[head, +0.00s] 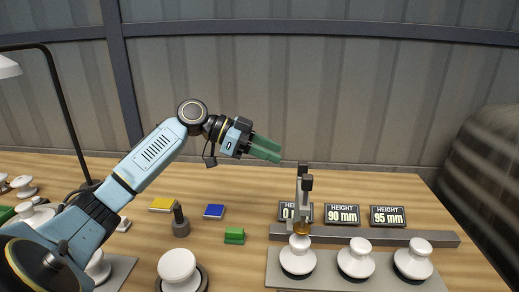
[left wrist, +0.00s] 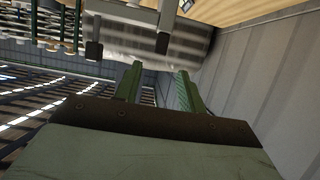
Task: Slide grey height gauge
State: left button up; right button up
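The grey height gauge (head: 302,205) stands upright on a long grey rail (head: 400,236), near its left end. It has pale posts with black tops and a brass-coloured part low down, just above a white insulator (head: 297,258). My left gripper (head: 270,149) is up and to the left of the gauge, apart from it, with green fingers pointing right. In the left wrist view the two fingers (left wrist: 158,82) stand apart with nothing between them. Pale posts with dark ends show beyond them; I cannot tell surely which are the gauge's. My right gripper is not in view.
Height signs, one partly hidden, one 90 mm (head: 342,214) and one 95 mm (head: 388,216), stand behind the rail. More insulators (head: 356,260) stand in front. A green block (head: 234,236), blue block (head: 214,211), yellow block (head: 162,204) and dark post (head: 180,222) are left.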

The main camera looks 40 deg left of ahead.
pick_arm(q)
jog(key=shift+v, duration=1.45)
jog(key=shift+d, duration=0.1)
